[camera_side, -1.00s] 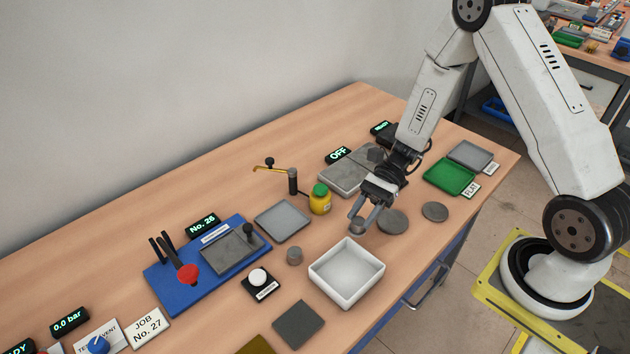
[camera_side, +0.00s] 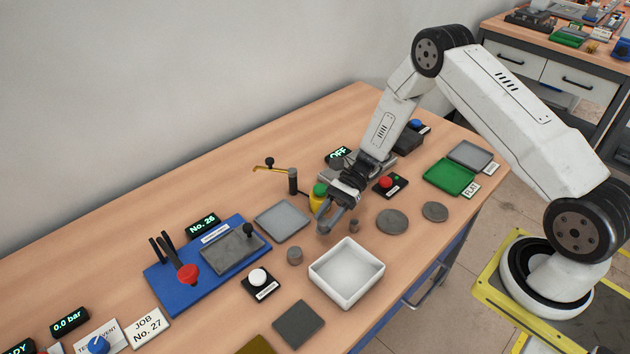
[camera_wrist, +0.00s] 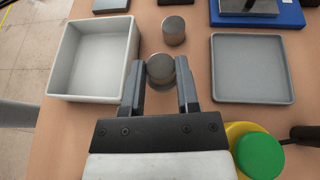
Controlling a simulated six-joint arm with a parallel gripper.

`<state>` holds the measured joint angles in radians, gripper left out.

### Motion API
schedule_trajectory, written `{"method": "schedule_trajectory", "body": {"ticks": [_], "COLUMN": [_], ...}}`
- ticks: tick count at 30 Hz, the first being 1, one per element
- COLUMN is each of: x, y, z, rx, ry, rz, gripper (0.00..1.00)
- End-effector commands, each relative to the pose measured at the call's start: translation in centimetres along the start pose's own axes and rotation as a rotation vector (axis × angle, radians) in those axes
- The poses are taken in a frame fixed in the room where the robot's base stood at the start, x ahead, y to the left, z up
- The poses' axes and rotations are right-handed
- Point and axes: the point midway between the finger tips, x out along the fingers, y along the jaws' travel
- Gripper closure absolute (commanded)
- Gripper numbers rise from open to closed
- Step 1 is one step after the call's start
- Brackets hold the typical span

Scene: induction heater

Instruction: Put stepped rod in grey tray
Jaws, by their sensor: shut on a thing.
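My gripper (camera_side: 324,226) is above the table between the white box and the grey tray. In the wrist view my gripper (camera_wrist: 160,80) is shut on a grey metal round piece, the stepped rod (camera_wrist: 160,68); its lower part is partly hidden by the fingers. In the side view the held piece is hard to make out. The flat, low-rimmed grey tray (camera_side: 281,202) lies to the left of my gripper. The tray (camera_wrist: 214,70) is at the right in the wrist view and looks empty.
An empty white box (camera_side: 320,280) stands in front. One small grey cylinder (camera_side: 294,256) stands beside it; another (camera_side: 354,226) stands behind it. Grey discs (camera_side: 391,222) lie to the right.

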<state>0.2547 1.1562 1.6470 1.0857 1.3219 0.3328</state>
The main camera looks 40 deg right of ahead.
Motion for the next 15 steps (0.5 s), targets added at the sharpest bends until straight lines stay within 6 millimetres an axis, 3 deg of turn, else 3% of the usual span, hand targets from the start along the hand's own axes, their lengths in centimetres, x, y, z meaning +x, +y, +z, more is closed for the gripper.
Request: {"method": "schedule_trajectory", "body": {"ticks": [8,15], "x": [0.2,1.0], "y": [-0.5,-1.1], "z": [-0.5,-2.5], "rx": [0.000,0.001], "ry": [-0.001,-0.001], "rz": [0.001,0.001], "gripper": [1.00,1.00]}}
